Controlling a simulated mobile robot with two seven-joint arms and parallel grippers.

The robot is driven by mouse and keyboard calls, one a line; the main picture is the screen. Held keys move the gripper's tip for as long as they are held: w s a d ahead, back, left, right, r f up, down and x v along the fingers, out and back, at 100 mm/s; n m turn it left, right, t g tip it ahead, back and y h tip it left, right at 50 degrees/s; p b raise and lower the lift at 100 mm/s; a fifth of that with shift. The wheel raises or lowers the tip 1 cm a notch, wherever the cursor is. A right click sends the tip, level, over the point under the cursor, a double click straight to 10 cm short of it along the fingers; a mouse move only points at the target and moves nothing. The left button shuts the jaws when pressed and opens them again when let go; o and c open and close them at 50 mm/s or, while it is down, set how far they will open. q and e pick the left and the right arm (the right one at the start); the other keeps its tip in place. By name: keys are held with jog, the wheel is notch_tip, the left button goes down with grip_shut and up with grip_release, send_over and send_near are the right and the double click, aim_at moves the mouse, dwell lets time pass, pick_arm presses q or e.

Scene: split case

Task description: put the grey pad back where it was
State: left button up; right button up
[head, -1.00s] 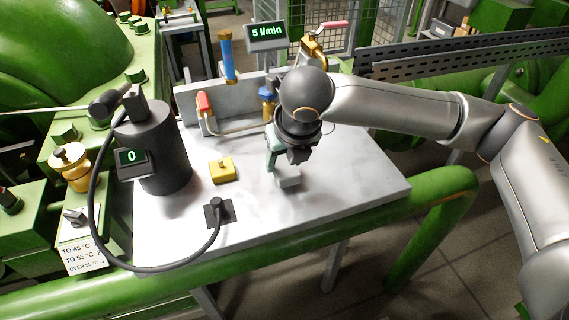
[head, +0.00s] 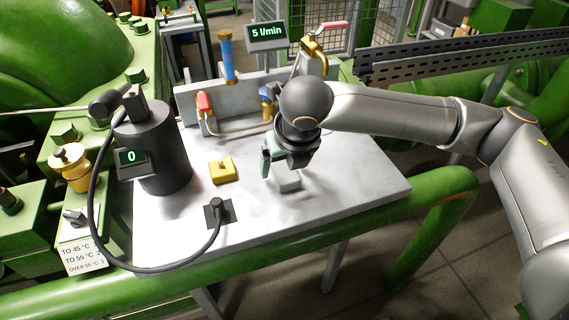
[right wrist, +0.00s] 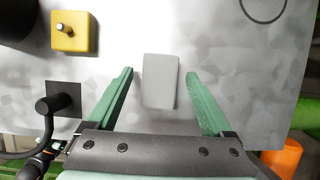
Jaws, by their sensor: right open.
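The grey pad (head: 289,185) lies on the light metal table top, right of the yellow block. In the right wrist view the pad (right wrist: 160,82) sits between the two green fingers, with a gap on each side. My right gripper (right wrist: 158,88) is open and empty around the pad's place. In the head view my right gripper (head: 277,170) hangs just over the pad, and the wrist hides part of the jaws. I cannot tell how high the fingertips are above the table. My left gripper is not in view.
A yellow block (head: 222,170) with a knob and a black plug socket (head: 218,211) with a cable stand left of the pad. A dark cylinder (head: 158,150) stands farther left. Pipes and valves (head: 205,108) line the back. The table's front right (head: 350,190) is clear.

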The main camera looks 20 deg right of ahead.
jog(key=p+v, duration=0.1)
jog(key=v, duration=1.1)
jog(key=shift+p, duration=0.4)
jog(key=shift+w+a+r, duration=0.1)
